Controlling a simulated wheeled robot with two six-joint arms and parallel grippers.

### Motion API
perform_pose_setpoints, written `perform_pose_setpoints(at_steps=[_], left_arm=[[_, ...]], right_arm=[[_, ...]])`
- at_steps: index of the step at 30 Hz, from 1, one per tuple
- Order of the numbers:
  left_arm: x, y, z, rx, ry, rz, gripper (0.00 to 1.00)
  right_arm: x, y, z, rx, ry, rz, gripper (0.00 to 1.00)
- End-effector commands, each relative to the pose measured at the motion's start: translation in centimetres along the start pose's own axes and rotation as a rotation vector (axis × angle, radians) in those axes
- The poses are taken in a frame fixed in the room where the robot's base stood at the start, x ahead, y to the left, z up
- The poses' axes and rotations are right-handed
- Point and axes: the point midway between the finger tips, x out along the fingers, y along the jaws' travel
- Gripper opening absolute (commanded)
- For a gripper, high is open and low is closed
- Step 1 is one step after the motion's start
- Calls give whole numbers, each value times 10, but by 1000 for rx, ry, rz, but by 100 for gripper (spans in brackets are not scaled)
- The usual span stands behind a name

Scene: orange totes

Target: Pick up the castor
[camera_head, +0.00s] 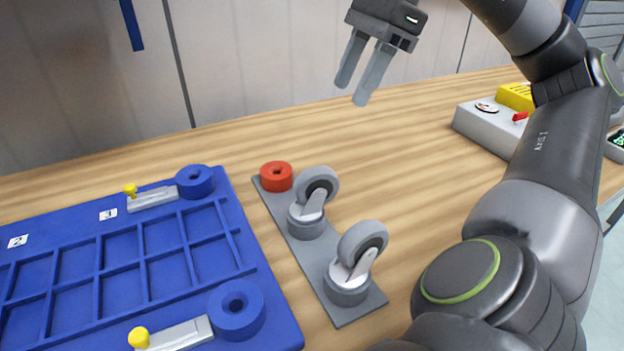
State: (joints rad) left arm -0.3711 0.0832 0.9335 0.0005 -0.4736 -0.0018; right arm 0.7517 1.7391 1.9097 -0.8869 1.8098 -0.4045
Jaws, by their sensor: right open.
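Two grey castors stand on a grey plate (325,302) on the wooden table. The far castor (317,187) sits in a round grey holder near the plate's middle. The near castor (362,245) sits in another holder at the plate's front end. A red ring (277,176) is at the plate's back end, its place empty. My right gripper (358,94) is open and empty, raised above the table, beyond and to the right of the castors and apart from them. My left gripper is not in view.
A blue compartment tray (268,308) with blue rings and yellow-knobbed clamps lies on the left. A grey box with a red switch (488,122) and a yellow part (515,96) stand at the back right. The table (420,130) behind the castors is clear.

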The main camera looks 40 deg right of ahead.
Motion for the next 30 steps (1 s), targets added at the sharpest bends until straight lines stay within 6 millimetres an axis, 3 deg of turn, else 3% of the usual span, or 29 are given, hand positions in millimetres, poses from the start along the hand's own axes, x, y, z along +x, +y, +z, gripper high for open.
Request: perform_pose_setpoints(at_steps=[1,7,15,30], left_arm=[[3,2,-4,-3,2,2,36],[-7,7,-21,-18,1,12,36],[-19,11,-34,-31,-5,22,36],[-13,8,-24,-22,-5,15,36]], right_arm=[[14,0,-2,0,3,4,49],[40,0,-1,-1,3,3,49],[92,1,0,-2,1,6,49],[136,-2,2,-2,-2,5,49]])
